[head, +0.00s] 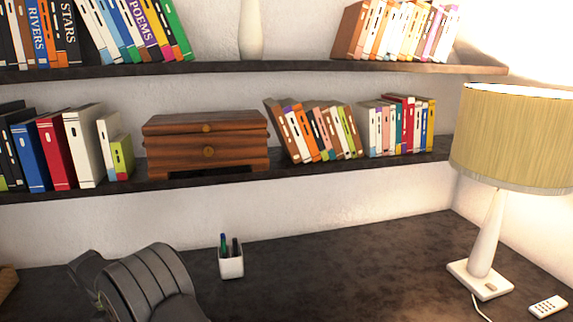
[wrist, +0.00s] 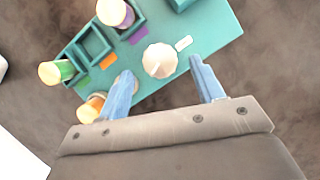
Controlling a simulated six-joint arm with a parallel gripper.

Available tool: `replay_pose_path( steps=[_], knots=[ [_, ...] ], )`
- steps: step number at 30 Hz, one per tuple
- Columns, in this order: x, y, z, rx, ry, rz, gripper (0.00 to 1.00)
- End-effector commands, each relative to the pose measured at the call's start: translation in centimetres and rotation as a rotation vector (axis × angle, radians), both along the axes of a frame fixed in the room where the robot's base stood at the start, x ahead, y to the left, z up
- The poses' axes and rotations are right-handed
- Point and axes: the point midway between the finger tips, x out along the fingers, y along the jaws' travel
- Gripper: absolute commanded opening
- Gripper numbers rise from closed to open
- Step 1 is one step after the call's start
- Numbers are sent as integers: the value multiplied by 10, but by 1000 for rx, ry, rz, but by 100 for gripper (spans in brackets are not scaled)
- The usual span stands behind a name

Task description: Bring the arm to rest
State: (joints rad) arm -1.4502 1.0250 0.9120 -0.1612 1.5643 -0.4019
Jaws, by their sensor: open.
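My gripper (wrist: 160,68) shows in the wrist view with its two blue fingers spread wide apart. It is open and holds nothing. Beyond the fingertips lies a teal board (wrist: 222,40) with raised square compartments. A pale round-topped object (wrist: 160,61) stands on the board and appears between the fingertips from this angle, with gaps to both fingers. The gripper is not visible in the head view.
In the wrist view, jars with pale tops stand at the compartments (wrist: 95,46), one purple (wrist: 115,13), one green (wrist: 57,72) and one orange (wrist: 91,107).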

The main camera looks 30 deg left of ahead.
Motion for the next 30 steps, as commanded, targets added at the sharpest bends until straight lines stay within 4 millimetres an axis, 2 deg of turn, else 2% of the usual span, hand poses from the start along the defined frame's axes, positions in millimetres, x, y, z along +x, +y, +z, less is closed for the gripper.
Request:
replay_pose_path(
  steps=[3,7,19,25,30],
  knots=[
    [2,-6,-15,-1,1,0,61],
    [3,-10,-25,-1,1,0,61],
    [4,-11,-28,0,0,0,61],
    [2,-7,-18,2,0,0,61],
    [-1,4,8,4,-1,1,61]
  ],
)
